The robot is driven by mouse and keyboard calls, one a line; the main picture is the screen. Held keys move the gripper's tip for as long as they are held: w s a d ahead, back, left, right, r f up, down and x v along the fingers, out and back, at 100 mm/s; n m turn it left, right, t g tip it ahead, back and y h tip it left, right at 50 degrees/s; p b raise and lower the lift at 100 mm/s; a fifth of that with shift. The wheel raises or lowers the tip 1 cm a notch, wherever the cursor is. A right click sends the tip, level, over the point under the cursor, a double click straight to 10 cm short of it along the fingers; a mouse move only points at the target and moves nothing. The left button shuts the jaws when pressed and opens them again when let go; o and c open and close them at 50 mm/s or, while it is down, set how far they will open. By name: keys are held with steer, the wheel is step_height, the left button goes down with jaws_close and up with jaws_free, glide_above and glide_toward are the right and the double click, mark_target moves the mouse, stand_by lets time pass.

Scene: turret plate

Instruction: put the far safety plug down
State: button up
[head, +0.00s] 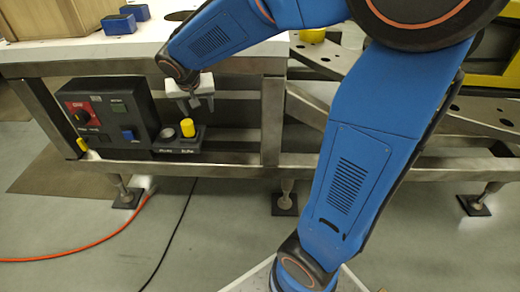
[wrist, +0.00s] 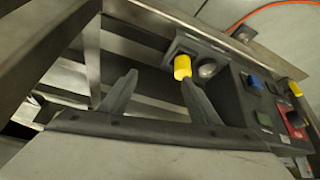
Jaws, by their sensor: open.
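A yellow safety plug (head: 187,127) stands upright in the right-hand seat of a small dark holder (head: 178,146) on the lower shelf rail. A round grey seat (head: 168,133) beside it holds no yellow plug. My gripper (head: 197,104) is open and hangs just above and slightly right of the plug, with nothing seen between its fingers. In the wrist view the plug (wrist: 182,66) shows by the tip of the right-hand finger, outside the gap of my gripper (wrist: 160,78). I cannot tell whether they touch. Another yellow piece (head: 82,144) sits at the control box's left side.
The dark control box (head: 108,115) with a red switch panel stands left of the holder. The white tabletop (head: 60,48) overhangs above, with blue blocks (head: 120,24) on it. A steel table leg (head: 272,120) stands right of my gripper.

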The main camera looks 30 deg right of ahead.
steer(key=s+d+n+y, duration=0.1)
steer(key=s+d+n, duration=0.1)
steer(key=s, duration=1.3)
steer(key=s+d+r+n+y, duration=0.1)
steer(key=s+d+n, duration=0.1)
steer(key=s, duration=1.3)
steer(key=shift+s+d+r, duration=0.25)
steer(key=shift+s+d, duration=0.05)
steer(key=shift+d, duration=0.2)
